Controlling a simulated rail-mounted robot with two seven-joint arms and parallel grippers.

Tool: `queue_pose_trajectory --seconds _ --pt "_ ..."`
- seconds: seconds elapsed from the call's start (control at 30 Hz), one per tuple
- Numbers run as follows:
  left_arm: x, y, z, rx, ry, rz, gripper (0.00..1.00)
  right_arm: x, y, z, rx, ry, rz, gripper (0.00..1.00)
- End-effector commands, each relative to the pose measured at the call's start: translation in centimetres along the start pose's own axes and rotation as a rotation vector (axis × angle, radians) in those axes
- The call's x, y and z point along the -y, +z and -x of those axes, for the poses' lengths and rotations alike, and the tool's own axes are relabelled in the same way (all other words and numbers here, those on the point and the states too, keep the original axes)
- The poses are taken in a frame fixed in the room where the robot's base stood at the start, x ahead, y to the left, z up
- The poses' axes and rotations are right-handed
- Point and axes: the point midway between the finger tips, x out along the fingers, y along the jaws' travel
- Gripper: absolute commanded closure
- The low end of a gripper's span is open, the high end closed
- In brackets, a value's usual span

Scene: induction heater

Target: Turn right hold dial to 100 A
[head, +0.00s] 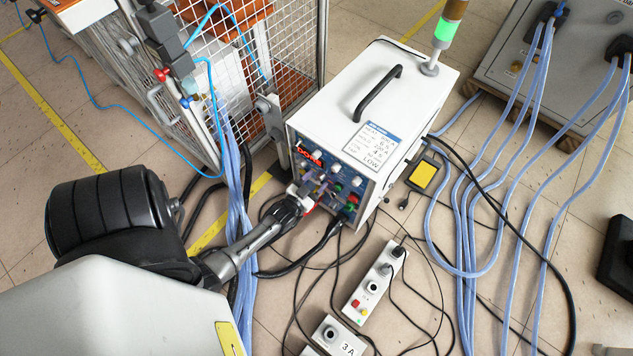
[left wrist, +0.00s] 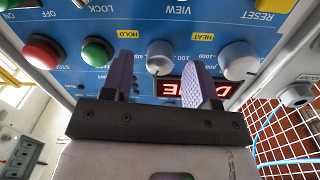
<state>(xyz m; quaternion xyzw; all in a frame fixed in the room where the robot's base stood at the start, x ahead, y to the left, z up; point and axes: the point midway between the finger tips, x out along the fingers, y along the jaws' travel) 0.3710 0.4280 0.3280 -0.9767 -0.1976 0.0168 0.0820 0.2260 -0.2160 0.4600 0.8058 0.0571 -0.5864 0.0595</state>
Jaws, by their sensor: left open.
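The heater's blue control panel fills the top of the left wrist view, upside down. A grey dial (left wrist: 160,57), near the yellow HOLD label (left wrist: 128,33), shows between the two fingers. My left gripper (left wrist: 158,82) is open, its purple fingers pointing at the panel on either side of that dial. Whether they touch it I cannot tell. A second grey dial (left wrist: 238,60) is to the right, near the HEAT label (left wrist: 203,36). In the head view my left gripper (head: 311,190) is at the front of the white heater (head: 385,85) and hides part of its panel. My right gripper is not in view.
Green (left wrist: 97,51) and red (left wrist: 42,51) buttons lie left of the dials. A partly hidden red display (left wrist: 208,90) is behind the right finger. A wire cage (head: 280,60) stands left of the heater. Cables and hoses cover the floor around it.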

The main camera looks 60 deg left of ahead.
Motion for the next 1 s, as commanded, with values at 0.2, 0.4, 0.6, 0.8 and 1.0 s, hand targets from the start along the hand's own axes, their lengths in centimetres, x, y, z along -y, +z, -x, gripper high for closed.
queue_pose_trajectory --seconds 0.2,0.4,0.6,0.8,1.0 --pt "0.0 -0.05 -0.71 -0.001 0.0 0.0 0.46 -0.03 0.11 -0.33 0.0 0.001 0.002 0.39" --pt "0.01 -0.07 -0.72 -0.001 0.0 0.0 0.46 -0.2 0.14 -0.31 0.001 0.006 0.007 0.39" --pt "0.02 -0.06 -0.7 -0.001 0.0 0.0 0.61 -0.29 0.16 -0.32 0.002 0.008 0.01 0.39" --pt "0.01 -0.05 -0.69 -0.001 0.0 0.0 0.81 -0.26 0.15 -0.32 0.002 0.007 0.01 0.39" --pt "0.01 -0.05 -0.68 0.0 0.0 0.0 0.95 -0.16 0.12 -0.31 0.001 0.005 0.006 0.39"
